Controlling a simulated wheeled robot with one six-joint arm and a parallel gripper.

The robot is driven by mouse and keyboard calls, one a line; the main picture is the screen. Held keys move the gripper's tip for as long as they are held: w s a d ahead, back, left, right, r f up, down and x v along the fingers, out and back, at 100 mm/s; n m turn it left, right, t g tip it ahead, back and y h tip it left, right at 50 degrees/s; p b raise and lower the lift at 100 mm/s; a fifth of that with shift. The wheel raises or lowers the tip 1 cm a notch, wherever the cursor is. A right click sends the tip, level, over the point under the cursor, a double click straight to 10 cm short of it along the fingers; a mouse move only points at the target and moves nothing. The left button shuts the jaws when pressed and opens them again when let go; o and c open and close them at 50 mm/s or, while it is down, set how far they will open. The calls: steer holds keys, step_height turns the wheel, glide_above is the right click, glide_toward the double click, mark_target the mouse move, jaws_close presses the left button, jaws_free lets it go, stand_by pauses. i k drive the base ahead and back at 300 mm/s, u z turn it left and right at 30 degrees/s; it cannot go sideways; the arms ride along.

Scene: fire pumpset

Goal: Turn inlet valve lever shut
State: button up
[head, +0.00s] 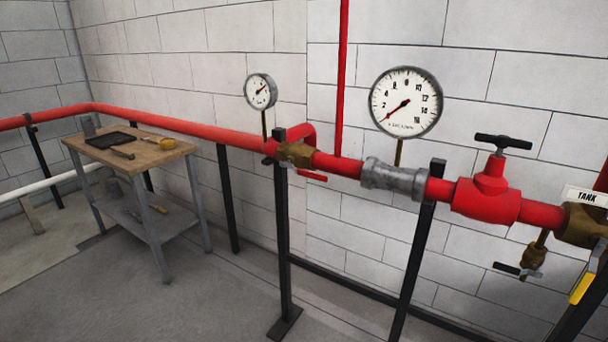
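A brass valve (295,154) sits in the red pipe near the middle, with a short red lever (312,176) below it, lying roughly along the pipe. At the right edge, another brass valve body (580,224) sits by a white "TANK" tag (586,196). A lever with a yellow grip (582,288) hangs down there, roughly crosswise to the pipe and partly cut off by the frame edge. No label reading "inlet" is visible, so I cannot tell which lever is the inlet one. My gripper is not in view.
A small drain valve (532,258) hangs at right. Black posts (283,240) support the pipe. A workbench (128,154) stands left; the front floor is clear.

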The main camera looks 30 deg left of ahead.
mark_target(310, 175)
steer(key=k, duration=1.15)
steer(key=u, duration=0.7)
steer(key=i, duration=1.55)
steer(key=z, duration=0.6)
steer(key=i, duration=0.65)
steer(key=k, duration=0.3)
steer(key=z, duration=0.15)
